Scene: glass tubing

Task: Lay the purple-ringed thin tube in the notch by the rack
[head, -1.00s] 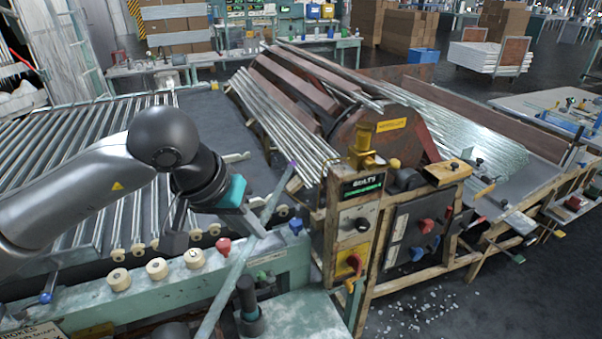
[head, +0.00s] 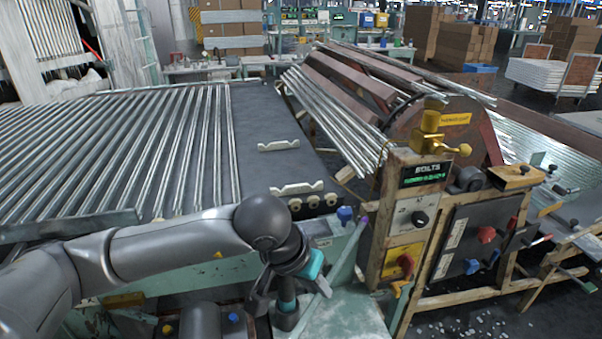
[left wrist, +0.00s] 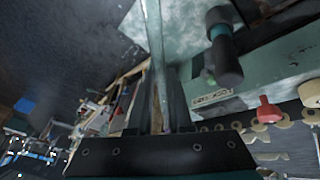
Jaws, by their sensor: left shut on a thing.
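The thin tube with a purple ring (head: 341,262) is pale and glassy. It slants from its purple upper end near the control box down to the bottom of the head view. My left gripper (head: 326,286) is shut on it, above the green bench. In the left wrist view the tube (left wrist: 155,45) runs up from between the left fingers (left wrist: 156,100). Two pale notched holders, a far one (head: 278,145) and a near one (head: 297,187), lie empty on the dark strip right of the rack of tubes (head: 150,140). My right gripper is not in view.
The control box (head: 425,172) with a brass fitting (head: 431,125) stands right of the tube. A blue knob (head: 345,213) is close to the tube's upper end. A tilted bundle of tubes (head: 340,115) lies behind. The dark strip (head: 265,115) around the holders is clear.

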